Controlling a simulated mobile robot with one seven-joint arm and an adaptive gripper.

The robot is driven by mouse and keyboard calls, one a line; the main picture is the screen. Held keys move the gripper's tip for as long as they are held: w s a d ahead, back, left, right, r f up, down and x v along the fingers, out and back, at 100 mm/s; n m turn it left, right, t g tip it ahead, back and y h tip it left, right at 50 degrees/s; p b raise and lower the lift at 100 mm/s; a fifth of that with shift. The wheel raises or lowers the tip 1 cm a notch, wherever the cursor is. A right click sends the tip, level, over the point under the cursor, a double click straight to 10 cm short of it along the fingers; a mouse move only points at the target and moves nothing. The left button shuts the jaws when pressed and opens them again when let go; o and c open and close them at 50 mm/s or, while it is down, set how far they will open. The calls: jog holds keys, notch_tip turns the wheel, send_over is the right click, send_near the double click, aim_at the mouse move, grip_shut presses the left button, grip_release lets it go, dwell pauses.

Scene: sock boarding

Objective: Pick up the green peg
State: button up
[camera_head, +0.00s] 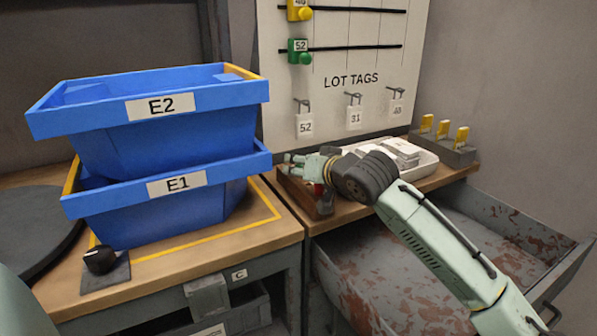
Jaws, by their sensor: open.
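Stacked blue bins E2 (205,113) and E1 (228,178) stand just left of my gripper. A wooden holder (297,190) with something red lies below it. A white tray (428,160), a grey block with yellow tags (455,154) and an open, rusty drawer (375,285) are right.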

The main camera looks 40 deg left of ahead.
jog(key=shift+c, duration=0.3)
jog(key=c, duration=0.9)
jog(key=shift+r, duration=0.1)
